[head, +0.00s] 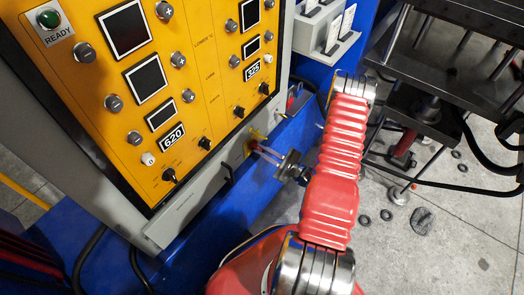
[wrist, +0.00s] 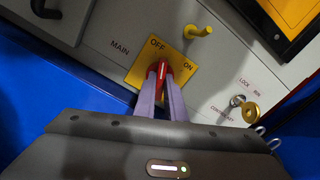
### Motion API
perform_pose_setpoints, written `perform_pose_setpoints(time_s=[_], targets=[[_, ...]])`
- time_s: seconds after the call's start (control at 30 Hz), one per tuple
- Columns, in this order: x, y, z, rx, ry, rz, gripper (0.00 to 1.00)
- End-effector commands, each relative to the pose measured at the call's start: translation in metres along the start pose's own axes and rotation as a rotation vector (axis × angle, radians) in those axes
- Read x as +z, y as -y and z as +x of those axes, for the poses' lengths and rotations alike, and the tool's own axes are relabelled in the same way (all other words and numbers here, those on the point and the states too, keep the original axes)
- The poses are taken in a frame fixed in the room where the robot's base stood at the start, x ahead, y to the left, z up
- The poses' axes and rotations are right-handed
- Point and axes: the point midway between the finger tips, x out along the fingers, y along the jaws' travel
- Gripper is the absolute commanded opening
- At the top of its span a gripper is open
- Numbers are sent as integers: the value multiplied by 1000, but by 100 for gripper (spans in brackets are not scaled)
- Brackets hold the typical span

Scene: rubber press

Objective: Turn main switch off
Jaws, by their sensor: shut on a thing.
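The main switch is a red handle (wrist: 162,73) with a white line, on a yellow plate (wrist: 139,73) marked OFF and ON beside the word MAIN. In the wrist view the handle's white line points up, roughly toward OFF; I cannot tell whether it sits exactly there. My gripper (wrist: 163,82) is shut on the handle, one finger on each side. In the head view my gripper (head: 256,149) reaches the yellow plate (head: 253,138) low on the cabinet; the handle is too small to make out there.
A yellow hook-like peg (wrist: 200,32) sticks out just above the plate. A key switch (wrist: 246,107) marked LOCK and RUN is to the right. The yellow control panel (head: 190,75) stands left of my arm. Press columns and hoses are at the right.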

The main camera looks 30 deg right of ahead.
Motion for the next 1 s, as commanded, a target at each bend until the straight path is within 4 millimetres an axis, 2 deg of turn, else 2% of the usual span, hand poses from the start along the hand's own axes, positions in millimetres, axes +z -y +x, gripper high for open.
perform_pose_setpoints(time_s=[0.2,0.43,1.0], targets=[[-2,-1,-1,1,-7,-174,0],[-2,-1,-1,2,-7,-298,0],[-2,-2,-1,4,-7,-350,0]])
